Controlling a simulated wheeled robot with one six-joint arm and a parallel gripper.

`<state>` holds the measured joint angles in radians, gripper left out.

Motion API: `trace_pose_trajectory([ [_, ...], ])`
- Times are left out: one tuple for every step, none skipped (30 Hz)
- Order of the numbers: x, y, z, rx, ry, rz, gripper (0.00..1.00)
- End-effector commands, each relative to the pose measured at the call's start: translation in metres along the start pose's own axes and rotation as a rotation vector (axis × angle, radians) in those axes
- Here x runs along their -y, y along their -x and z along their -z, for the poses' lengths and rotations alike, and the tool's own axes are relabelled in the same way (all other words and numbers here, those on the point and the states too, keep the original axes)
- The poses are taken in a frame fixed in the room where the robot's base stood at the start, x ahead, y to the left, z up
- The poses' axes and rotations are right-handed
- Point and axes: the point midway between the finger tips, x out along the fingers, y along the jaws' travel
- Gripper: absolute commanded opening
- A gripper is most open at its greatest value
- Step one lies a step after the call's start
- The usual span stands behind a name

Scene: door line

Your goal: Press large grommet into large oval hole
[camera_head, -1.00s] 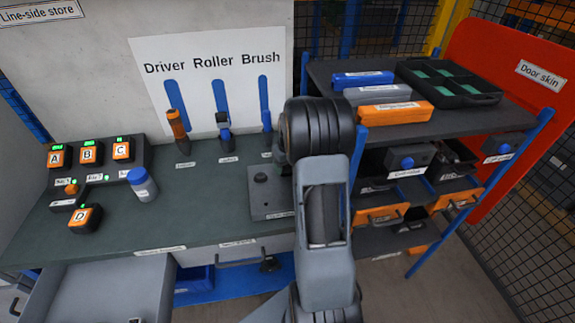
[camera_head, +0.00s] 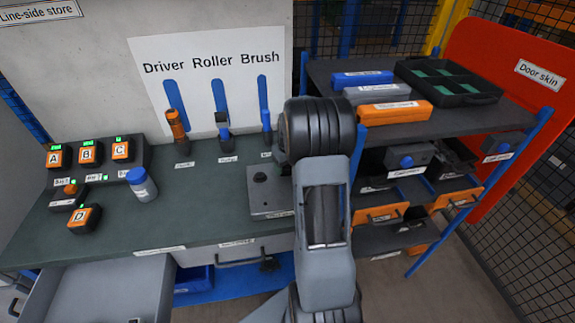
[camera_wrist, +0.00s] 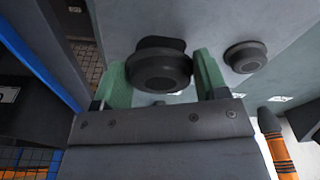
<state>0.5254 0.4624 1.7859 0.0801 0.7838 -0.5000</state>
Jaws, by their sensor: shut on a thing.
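My gripper (camera_wrist: 163,82) has green fingers and is shut on a round black grommet (camera_wrist: 160,72) in the wrist view. The grommet is held between the fingertips, close to a grey surface. A dark rounded patch (camera_wrist: 165,43) shows just behind it, partly covered; it looks like the oval hole, and I cannot tell whether the grommet touches it. A second round black piece (camera_wrist: 245,57) sits on the grey surface to the right. In the head view my arm hides the gripper and grommet. A grey plate (camera_head: 270,204) with a round black piece (camera_head: 260,177) lies on the bench beside my arm.
The driver (camera_head: 177,125), roller (camera_head: 223,133) and brush (camera_head: 267,128) stand at the back of the bench (camera_head: 200,205). A blue-capped bottle (camera_head: 142,184) and lettered boxes stand at left. A shelf rack (camera_head: 330,72) with bins stands close on the right. A drawer (camera_head: 70,285) is open at front left.

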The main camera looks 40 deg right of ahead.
Motion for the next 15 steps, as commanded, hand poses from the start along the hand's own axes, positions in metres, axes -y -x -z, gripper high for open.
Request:
trace_pose_trajectory([
  [0.0000,-0.0001,0.0000,0.000,0.000,0.000,0.38],
  [0.0000,-0.0002,0.0000,0.000,0.000,0.000,0.38],
  [0.0000,-0.0003,0.0000,0.000,0.000,0.000,0.38],
  [0.0000,-0.0005,-0.0001,0.000,0.000,0.000,0.38],
  [0.0000,-0.0007,-0.0001,0.000,0.000,0.000,0.38],
  [-0.0001,-0.0011,-0.0001,0.000,0.000,0.000,0.38],
  [-0.0001,-0.0014,-0.0002,0.000,0.000,0.000,0.38],
  [-0.0001,-0.0018,-0.0002,0.000,0.000,0.000,0.38],
  [-0.0001,-0.0023,-0.0003,0.000,0.000,0.000,0.38],
  [-0.0001,-0.0027,-0.0004,0.000,0.000,0.000,0.38],
  [-0.0001,-0.0032,-0.0004,0.000,0.000,0.000,0.38],
  [-0.0002,-0.0039,-0.0005,0.000,0.000,0.000,0.38],
  [-0.0002,-0.0044,-0.0006,0.000,0.000,0.000,0.38],
  [-0.0002,-0.0049,-0.0007,0.000,0.000,0.000,0.38],
  [-0.0002,-0.0056,-0.0007,0.000,0.000,0.000,0.38],
])
